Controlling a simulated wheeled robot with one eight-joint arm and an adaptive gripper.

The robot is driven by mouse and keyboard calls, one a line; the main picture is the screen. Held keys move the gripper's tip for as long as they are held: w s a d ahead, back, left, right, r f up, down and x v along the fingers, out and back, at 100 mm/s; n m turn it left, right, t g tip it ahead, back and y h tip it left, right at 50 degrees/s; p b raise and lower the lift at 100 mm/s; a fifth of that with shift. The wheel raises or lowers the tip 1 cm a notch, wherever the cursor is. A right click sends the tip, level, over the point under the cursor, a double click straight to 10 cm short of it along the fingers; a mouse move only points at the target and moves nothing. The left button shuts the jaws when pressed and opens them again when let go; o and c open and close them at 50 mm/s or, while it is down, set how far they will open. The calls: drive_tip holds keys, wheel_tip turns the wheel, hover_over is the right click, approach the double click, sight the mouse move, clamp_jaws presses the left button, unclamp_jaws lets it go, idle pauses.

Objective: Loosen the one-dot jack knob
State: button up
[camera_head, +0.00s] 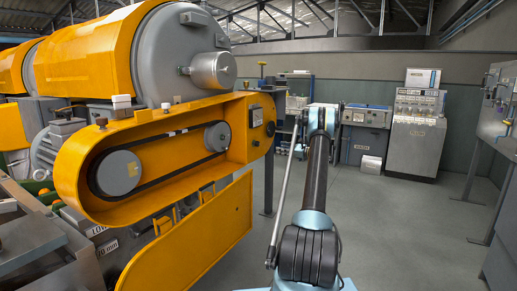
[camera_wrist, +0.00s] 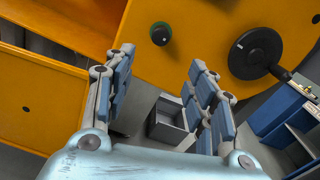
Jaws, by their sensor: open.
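My gripper (camera_wrist: 160,62) shows in the wrist view with its two blue-grey fingers spread apart and nothing between them. A small round dark knob with a green edge (camera_wrist: 161,34) sits on the orange panel just beyond the fingertips, apart from them. A larger black disc with a handle (camera_wrist: 255,53) is on the same panel, right of the right finger. I see no readable dot marking on either, so I cannot tell which is the one-dot jack knob. In the head view my arm reaches forward; its gripper cannot be made out there.
The orange belt housing (camera_head: 150,205) of the extractor stands at the left, its lower cover (camera_head: 200,245) hanging open. A grey open box (camera_wrist: 172,122) lies below the fingers. A blue cabinet (camera_wrist: 285,120) is at the right. The floor (camera_head: 400,215) right of my arm is clear.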

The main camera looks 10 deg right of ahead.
sight(256, 144)
drive_tip(key=x, duration=1.7)
drive_tip(key=shift+w+a+f, duration=0.1)
drive_tip(key=shift+w+f, duration=0.05)
drive_tip(key=c, duration=1.1)
